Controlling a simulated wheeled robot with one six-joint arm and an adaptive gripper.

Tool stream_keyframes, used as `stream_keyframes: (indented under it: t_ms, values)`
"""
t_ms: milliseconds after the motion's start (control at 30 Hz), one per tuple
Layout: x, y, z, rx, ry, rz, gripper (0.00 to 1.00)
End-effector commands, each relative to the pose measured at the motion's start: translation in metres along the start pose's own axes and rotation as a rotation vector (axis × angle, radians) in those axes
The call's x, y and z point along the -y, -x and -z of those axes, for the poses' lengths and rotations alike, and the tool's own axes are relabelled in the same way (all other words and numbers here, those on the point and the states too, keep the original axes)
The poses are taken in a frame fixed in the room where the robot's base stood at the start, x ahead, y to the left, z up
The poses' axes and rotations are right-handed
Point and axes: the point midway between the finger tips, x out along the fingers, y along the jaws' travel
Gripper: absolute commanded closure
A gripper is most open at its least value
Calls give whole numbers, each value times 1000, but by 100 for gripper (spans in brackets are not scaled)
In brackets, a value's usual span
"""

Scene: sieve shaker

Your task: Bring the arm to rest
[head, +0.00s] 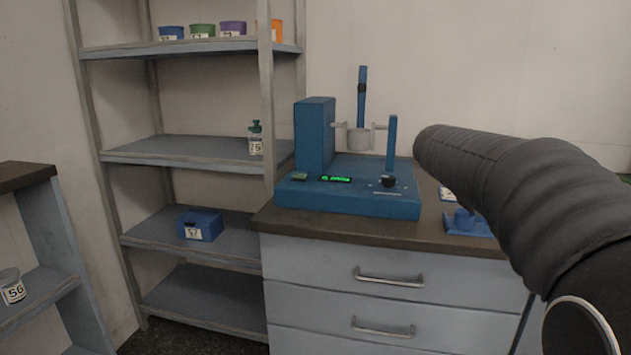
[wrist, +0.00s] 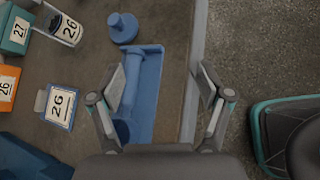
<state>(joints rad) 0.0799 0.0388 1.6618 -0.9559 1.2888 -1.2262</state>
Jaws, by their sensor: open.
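My gripper (wrist: 162,72) is open, its two fingers spread apart over the counter's edge in the wrist view. Nothing shows held between the fingers. Below it is a blue tray-like holder (wrist: 152,75) with a blue cylindrical part along it; I cannot tell how far above it the fingers are. In the head view my dark, ribbed arm reaches in from the right, and the gripper itself is out of that view. The blue sieve shaker (head: 345,196) stands on the counter, with a grey cup (head: 358,141) between its posts and a lit green display.
The counter (head: 290,219) has drawers below. A shelf rack (head: 268,100) with jars and a blue box (head: 199,225) stands to the left. The wrist view shows a blue knobbed piece (wrist: 122,28), labelled containers, and a teal-edged object (wrist: 262,130) beyond the counter edge.

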Motion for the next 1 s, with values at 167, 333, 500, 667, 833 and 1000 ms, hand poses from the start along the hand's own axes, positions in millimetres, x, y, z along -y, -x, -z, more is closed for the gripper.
stream_keyframes:
  t_ms: [167, 333, 500, 667, 833, 1000]
  values:
    - [47, 19, 24, -157, -218, 0, 22]
    - [109, 43, 61, -363, -517, 49, 22]
    - [171, 66, 101, -556, -826, 157, 22]
    - [226, 85, 138, -716, -1110, 307, 22]
    - [268, 98, 169, -829, -1343, 469, 22]
    - [286, 104, 185, -875, -1456, 563, 22]
